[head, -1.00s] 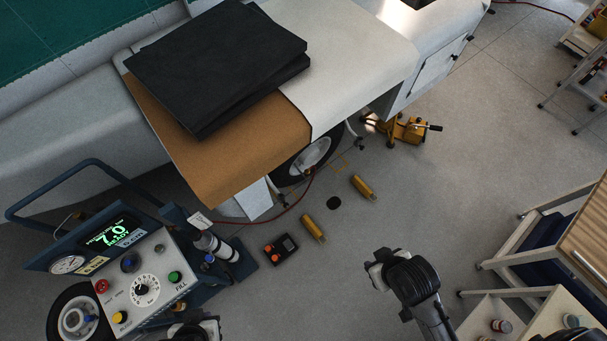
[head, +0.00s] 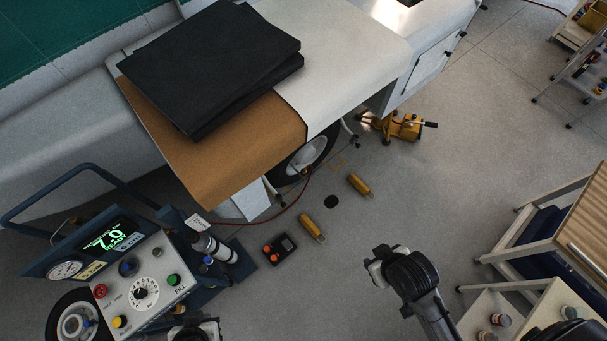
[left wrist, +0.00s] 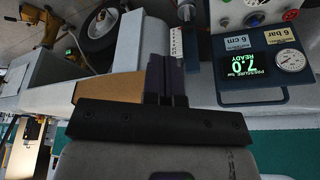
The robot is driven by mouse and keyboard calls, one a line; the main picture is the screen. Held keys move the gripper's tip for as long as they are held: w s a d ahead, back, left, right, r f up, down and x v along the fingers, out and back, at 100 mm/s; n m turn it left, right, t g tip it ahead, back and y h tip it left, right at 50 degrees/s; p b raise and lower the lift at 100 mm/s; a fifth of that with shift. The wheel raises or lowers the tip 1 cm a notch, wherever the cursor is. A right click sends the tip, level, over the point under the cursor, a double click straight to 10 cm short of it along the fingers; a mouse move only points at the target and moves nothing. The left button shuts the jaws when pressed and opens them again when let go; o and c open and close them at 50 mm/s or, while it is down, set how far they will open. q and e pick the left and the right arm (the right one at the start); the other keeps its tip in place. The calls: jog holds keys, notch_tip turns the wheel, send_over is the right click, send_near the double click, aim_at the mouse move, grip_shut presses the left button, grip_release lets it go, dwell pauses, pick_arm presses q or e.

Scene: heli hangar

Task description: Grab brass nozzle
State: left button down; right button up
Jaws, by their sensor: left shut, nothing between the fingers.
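I cannot clearly make out the brass nozzle. In the head view only a part of my left arm shows at the bottom edge, beside the cart. My right arm reaches in at the lower right; its fingers cannot be made out.
Two yellow cylinders (head: 312,228) (head: 360,185) and a small dark box with orange buttons (head: 280,249) lie on the floor. A yellow jack (head: 402,127) stands by the aircraft. A black folded pad (head: 215,65) rests on the brown mat (head: 250,145). A wooden-topped table (head: 590,225) stands right.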

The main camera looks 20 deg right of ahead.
pick_arm(q)
jog(key=c, duration=1.8)
grip_release()
jog(key=o, duration=1.2)
